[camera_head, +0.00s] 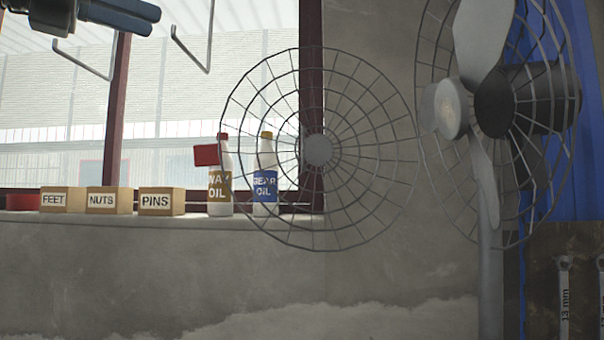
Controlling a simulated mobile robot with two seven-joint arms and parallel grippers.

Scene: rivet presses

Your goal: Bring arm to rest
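My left gripper (138,15) is at the top left corner of the head view, partly cut off by the top edge. It is dark and points to the right, in front of the window. I see nothing held in it, but I cannot tell how far its fingers are apart. My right gripper is not in view.
A wire-caged fan (318,150) fills the centre and right. The window sill holds boxes labelled FEET (62,200), NUTS (109,201) and PINS (161,202), and two oil bottles (219,185). Bent metal rods (208,45) hang near the gripper. Wrenches (564,300) hang at lower right.

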